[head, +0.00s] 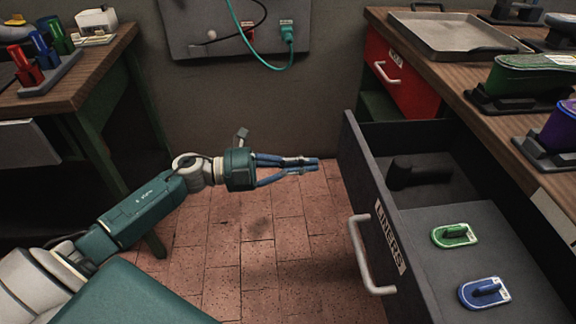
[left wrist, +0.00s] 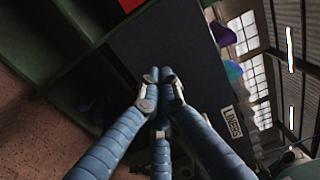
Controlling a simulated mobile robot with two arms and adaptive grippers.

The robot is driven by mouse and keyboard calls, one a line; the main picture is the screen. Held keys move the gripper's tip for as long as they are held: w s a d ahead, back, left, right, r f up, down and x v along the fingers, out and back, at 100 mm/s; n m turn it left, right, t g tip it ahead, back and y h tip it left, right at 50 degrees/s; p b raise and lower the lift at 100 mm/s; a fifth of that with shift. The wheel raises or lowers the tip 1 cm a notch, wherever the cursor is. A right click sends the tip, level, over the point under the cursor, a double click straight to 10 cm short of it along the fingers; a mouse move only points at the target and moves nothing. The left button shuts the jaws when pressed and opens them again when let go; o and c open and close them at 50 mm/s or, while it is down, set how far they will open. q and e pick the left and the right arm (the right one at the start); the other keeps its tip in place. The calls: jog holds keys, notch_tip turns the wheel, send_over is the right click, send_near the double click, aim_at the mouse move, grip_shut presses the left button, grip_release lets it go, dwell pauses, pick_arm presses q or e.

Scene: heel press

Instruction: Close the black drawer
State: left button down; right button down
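The black drawer (head: 362,185) stands pulled out at the right of the head view. Its front carries a "LINERS" label (head: 389,237) and a pale bar handle (head: 366,258). Inside lie a green-topped piece (head: 455,235), a blue-topped piece (head: 484,292) and a dark block (head: 418,173). My left gripper (head: 316,164) has blue fingers closed together with nothing between them. Its tips are just left of the far end of the drawer front, above handle level; contact cannot be told. In the left wrist view the fingertips (left wrist: 162,78) point at the dark front. My right gripper is not in view.
A red drawer (head: 400,75) sits beyond, in the same wooden-topped bench (head: 400,25), which holds a metal tray (head: 455,35). Another bench (head: 100,60) stands at left. The brick floor (head: 285,240) between them is clear.

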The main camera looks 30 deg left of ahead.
aim_at(346, 161)
pick_arm(q)
jog(key=x, duration=0.6)
jog(key=shift+w+d, duration=0.15)
jog(key=shift+w, duration=0.05)
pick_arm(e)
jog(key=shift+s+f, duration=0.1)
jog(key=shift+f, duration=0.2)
